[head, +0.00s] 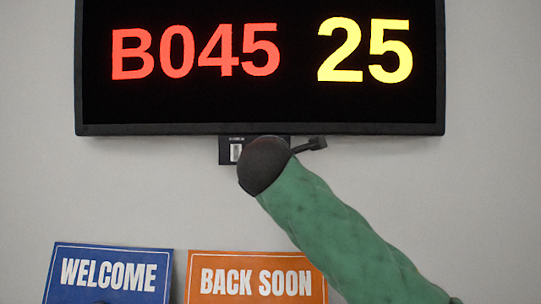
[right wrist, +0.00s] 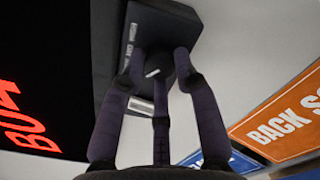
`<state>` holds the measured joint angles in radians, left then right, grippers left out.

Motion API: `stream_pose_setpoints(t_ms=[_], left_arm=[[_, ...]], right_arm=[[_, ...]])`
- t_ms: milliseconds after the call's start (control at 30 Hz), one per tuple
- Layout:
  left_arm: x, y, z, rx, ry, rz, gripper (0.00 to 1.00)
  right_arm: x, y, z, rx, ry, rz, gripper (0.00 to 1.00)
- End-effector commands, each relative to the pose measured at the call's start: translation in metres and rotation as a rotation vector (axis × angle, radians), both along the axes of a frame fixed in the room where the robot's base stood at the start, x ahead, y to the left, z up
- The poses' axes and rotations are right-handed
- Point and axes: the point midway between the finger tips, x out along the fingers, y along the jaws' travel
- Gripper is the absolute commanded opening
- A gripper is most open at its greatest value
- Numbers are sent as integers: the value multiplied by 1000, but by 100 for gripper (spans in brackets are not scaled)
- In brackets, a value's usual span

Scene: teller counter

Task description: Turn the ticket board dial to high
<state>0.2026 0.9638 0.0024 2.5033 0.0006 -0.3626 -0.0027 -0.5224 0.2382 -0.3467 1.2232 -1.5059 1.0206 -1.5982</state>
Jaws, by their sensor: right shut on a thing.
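The ticket board (head: 260,110) hangs on the wall and shows B045 in red and 25 in yellow. A small black control box (head: 226,150) sits under its lower edge, with a whitish label on its face. My right gripper (head: 266,163) is in front of this box and hides most of it in the head view. In the right wrist view the fingers of my right gripper (right wrist: 158,66) are closed around the dark dial (right wrist: 153,71) on the box. A pale mark shows on the dial; its setting cannot be read. My left gripper is not in view.
A blue WELCOME sign (head: 108,274) and an orange BACK SOON sign (head: 257,276) stand below, left of and beside my right arm. The grey wall around the box is bare.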

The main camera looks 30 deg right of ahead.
Motion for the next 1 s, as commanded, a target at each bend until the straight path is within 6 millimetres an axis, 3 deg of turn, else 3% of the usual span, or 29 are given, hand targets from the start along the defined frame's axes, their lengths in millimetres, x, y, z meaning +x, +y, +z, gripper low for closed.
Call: stream_pose_setpoints(t_ms=[667, 1000], left_arm=[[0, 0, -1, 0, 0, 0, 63], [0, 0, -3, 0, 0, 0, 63]], right_arm=[[2, 1, -3, 21, -8, 1, 0], [2, 2, -3, 131, -74, 1, 0]])
